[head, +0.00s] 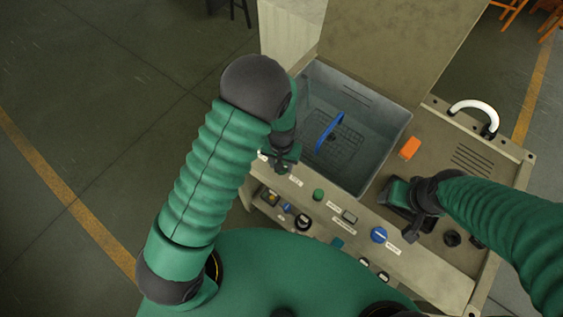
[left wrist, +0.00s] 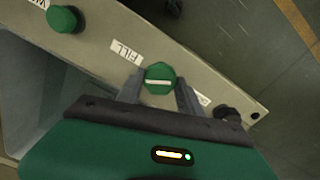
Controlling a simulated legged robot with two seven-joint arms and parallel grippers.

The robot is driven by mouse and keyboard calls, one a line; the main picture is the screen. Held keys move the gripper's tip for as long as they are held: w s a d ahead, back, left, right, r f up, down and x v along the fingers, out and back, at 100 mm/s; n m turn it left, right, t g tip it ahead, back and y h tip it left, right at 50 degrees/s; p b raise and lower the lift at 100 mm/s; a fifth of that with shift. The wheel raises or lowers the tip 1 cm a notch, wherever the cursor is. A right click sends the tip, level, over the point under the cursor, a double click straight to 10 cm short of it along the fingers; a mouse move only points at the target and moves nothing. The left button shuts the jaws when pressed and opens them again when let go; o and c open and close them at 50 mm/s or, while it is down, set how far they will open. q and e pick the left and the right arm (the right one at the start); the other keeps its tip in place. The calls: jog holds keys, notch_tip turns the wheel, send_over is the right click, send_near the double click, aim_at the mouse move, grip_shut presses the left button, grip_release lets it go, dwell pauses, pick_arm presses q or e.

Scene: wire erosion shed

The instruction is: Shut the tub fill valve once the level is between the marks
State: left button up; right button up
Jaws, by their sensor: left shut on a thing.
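The fill valve is a green knob (left wrist: 159,78) with a white line across its top, beside the FILL label (left wrist: 126,52) in the left wrist view. My left gripper (left wrist: 160,93) is shut on this knob, one finger on each side. In the head view my left gripper (head: 283,166) is at the panel's left end and hides the knob. The grey tub (head: 390,150) holds a mesh basket with a blue handle (head: 329,132). I cannot make out the water level or the marks. My right gripper (head: 402,208) is over the panel's right side; its fingers are unclear.
Another green knob (head: 318,194) and a blue knob (head: 378,234) are on the front panel. An orange block (head: 410,147) lies right of the tub. The floor on the left is clear.

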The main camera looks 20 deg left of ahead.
pick_arm(q)
jog(key=shift+w, duration=0.1)
dwell(0.3)
jog(key=o, duration=1.4)
notch_tip(320, 180, up, 17)
jog(key=shift+f+b, duration=0.1)
jog(key=shift+b, duration=0.6)
jog(key=shift+s+a+f+t+b, duration=0.45)
jog(key=shift+s+a+f+b, duration=0.5)
jog(key=shift+s, duration=0.6)
jog(key=shift+s+a+f+t+b, duration=0.4)
jog(key=shift+s+a+f+b, duration=0.2)
jog(key=shift+s+a, duration=0.8)
jog(key=shift+s+a+f+t+b, duration=0.45)
jog(key=shift+s+a+f+b, duration=0.35)
jog(key=shift+s, duration=0.95)
